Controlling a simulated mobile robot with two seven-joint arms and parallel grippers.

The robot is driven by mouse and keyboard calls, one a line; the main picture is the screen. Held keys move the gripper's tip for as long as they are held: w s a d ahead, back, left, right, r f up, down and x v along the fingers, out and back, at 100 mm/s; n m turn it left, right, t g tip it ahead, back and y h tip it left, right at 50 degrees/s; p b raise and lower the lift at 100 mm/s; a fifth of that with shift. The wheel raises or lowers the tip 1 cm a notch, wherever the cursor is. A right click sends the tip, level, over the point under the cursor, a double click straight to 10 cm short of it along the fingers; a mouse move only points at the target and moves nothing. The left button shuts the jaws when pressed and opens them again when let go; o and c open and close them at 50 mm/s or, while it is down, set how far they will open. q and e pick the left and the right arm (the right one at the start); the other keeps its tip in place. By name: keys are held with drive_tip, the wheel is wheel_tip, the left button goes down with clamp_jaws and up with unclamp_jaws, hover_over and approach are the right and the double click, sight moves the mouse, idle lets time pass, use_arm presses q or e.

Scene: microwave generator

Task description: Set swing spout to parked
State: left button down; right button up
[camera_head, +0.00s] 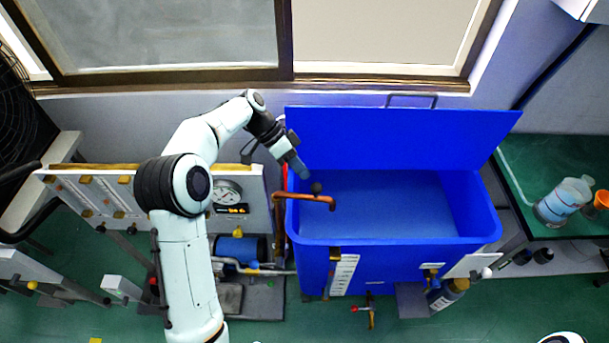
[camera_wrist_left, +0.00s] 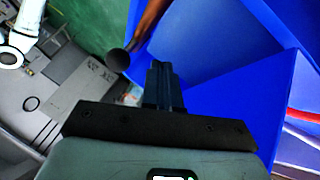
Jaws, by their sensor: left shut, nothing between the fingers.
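The swing spout (camera_head: 305,198) is a copper pipe that reaches over the left rim of the open blue tank (camera_head: 400,242). A dark round knob (camera_head: 316,187) stands near its free end. My left gripper (camera_head: 303,172) is shut and empty, just above and left of the knob, over the tank's left side. In the left wrist view, the closed fingers (camera_wrist_left: 163,82) point towards the tank, with the knob (camera_wrist_left: 118,61) to their left and the copper spout (camera_wrist_left: 149,22) behind. I cannot tell whether the fingers touch the knob. My right gripper is not in view.
The tank's raised lid (camera_head: 400,138) stands behind the gripper. A panel with a round gauge (camera_head: 226,192) stands at the left, by my left arm. A green bench (camera_head: 540,170) with a clear container (camera_head: 563,202) is at the right. The tank's inside looks empty.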

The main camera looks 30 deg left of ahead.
use_arm(q)
drive_tip(key=shift+s+d+r, duration=0.2)
drive_tip(key=shift+s+d, duration=0.15)
drive_tip(key=shift+d, duration=0.2)
drive_tip(key=shift+s+d+r, duration=0.15)
drive_tip(key=shift+s+d, duration=0.2)
drive_tip(key=shift+d, duration=0.15)
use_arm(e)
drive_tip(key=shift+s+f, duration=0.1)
